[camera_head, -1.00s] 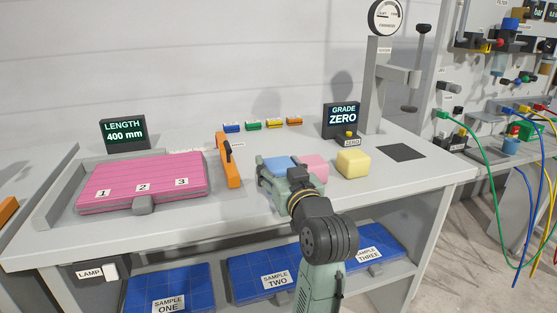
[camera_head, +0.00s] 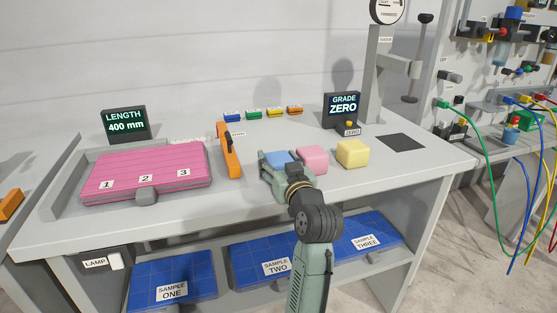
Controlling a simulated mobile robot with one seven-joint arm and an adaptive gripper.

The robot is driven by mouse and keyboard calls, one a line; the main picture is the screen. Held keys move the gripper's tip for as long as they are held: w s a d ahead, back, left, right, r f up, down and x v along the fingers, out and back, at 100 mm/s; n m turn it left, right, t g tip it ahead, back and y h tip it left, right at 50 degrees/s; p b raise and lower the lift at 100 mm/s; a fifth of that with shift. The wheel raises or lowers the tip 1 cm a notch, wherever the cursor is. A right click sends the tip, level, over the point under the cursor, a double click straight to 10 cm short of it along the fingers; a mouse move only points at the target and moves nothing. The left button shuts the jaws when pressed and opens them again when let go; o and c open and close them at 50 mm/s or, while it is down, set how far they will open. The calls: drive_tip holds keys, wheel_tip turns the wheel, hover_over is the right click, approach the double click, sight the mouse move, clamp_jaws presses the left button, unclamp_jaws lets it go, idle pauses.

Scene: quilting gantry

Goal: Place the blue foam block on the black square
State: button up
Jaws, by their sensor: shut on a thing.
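The blue foam block (camera_head: 278,157) is at the middle of the table, partly hidden behind my gripper (camera_head: 276,169). My gripper is shut on the blue block, with its fingers at the block's sides. I cannot tell whether the block is off the tabletop. The black square (camera_head: 400,142) lies flat and bare on the right of the table, below the tester stand. A pink block (camera_head: 313,159) stands just right of the blue one, and a yellow block (camera_head: 352,153) stands between the pink block and the black square.
A pink foam slab (camera_head: 150,170) marked 1, 2, 3 lies in a tray at left. An orange upright piece (camera_head: 228,151) stands left of my gripper. The GRADE display (camera_head: 342,109) and tester column (camera_head: 378,90) stand behind. The table surface around the black square is clear.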

drive_tip(key=shift+f, duration=0.25)
drive_tip(key=o, duration=0.5)
drive_tip(key=shift+r, duration=0.1)
drive_tip(key=shift+r, duration=0.2)
drive_tip(key=b+v, duration=0.2)
drive_tip(key=v, duration=1)
